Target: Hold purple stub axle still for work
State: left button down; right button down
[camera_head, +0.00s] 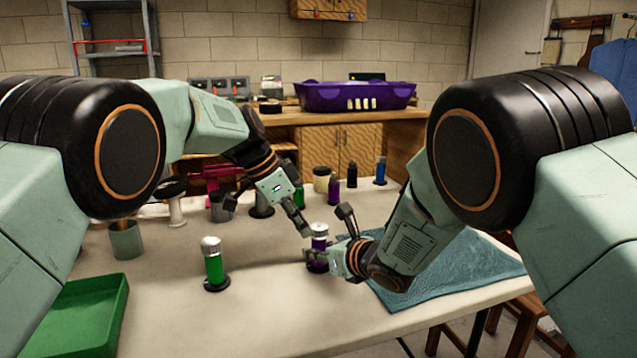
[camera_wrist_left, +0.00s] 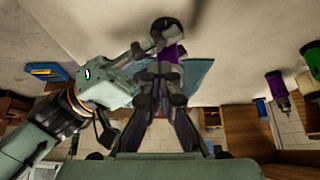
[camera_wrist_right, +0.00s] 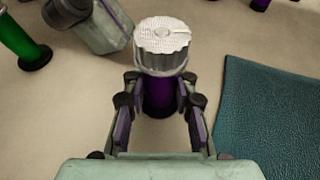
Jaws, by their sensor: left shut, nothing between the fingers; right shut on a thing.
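The purple stub axle (camera_head: 318,265), a purple post with a silver knurled top, stands upright on the table in the head view. My right gripper (camera_head: 327,257) is shut around its purple body, low and from the right. In the right wrist view the silver top (camera_wrist_right: 163,47) rises above the fingers, which flank the purple body (camera_wrist_right: 158,97). My left gripper (camera_head: 306,233) is shut and empty, its tips close beside the silver top. The left wrist view shows part of the purple body (camera_wrist_left: 172,54) just beyond the left fingers; whether they touch it I cannot tell.
A green post with a silver top (camera_head: 213,265) stands to the left, near a green tray (camera_head: 85,320). Another purple post (camera_head: 333,190), a blue one (camera_head: 380,170) and several pots stand behind. A teal cloth (camera_head: 455,268) lies to the right. The front middle of the table is clear.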

pick_arm(q)
jog(key=shift+w+a, duration=0.2)
jog(key=shift+w, duration=0.85)
jog(key=shift+a, duration=0.1)
dwell(0.4)
notch_tip(320, 180, up, 6)
jog(key=shift+a, duration=0.4)
dwell(0.4)
